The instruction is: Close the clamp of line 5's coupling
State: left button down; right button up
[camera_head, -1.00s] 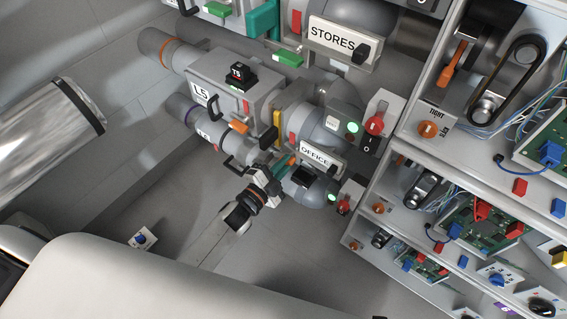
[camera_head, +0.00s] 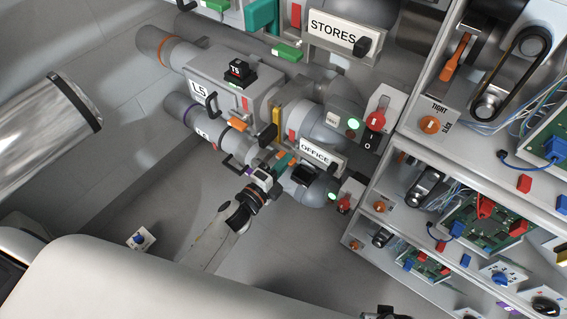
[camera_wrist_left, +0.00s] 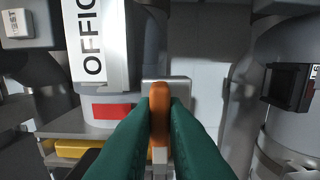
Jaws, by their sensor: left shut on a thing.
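The line marked L5 (camera_head: 198,91) runs diagonally at upper left in the head view, with a box on top labelled T5 (camera_head: 238,70). An orange handle (camera_head: 237,124) and a yellow upright piece (camera_head: 268,137) show along its lower side. My left gripper (camera_head: 288,159) reaches in from below, its green fingers beside the OFFICE sign (camera_head: 316,152). In the left wrist view the fingers (camera_wrist_left: 159,112) are shut on an orange lever (camera_wrist_left: 159,92) standing before a grey metal bracket (camera_wrist_left: 178,86). The lever's base is partly hidden, and I cannot tell which line it belongs to.
Line L6 (camera_head: 203,134) lies below L5, close to my left arm. A shelved cabinet with circuit boards (camera_head: 490,222) and switches fills the right side. A shiny cylinder (camera_head: 45,125) is at left. Open floor (camera_head: 290,250) lies below the lines.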

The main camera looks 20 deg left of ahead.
pick_arm(q)
jog(key=shift+f, duration=0.1)
pick_arm(e)
jog(key=shift+s, duration=0.1)
pick_arm(q)
jog(key=c, duration=1.6)
grip_release()
jog(key=shift+o, duration=0.7)
pick_arm(e)
jog(key=shift+w, duration=0.2)
jog(key=shift+w, duration=0.1)
pick_arm(q)
jog(key=v, duration=1.2)
pick_arm(e)
jog(key=shift+s+d+f, duration=0.15)
jog(key=shift+s+f, duration=0.45)
jog(key=shift+f, duration=0.2)
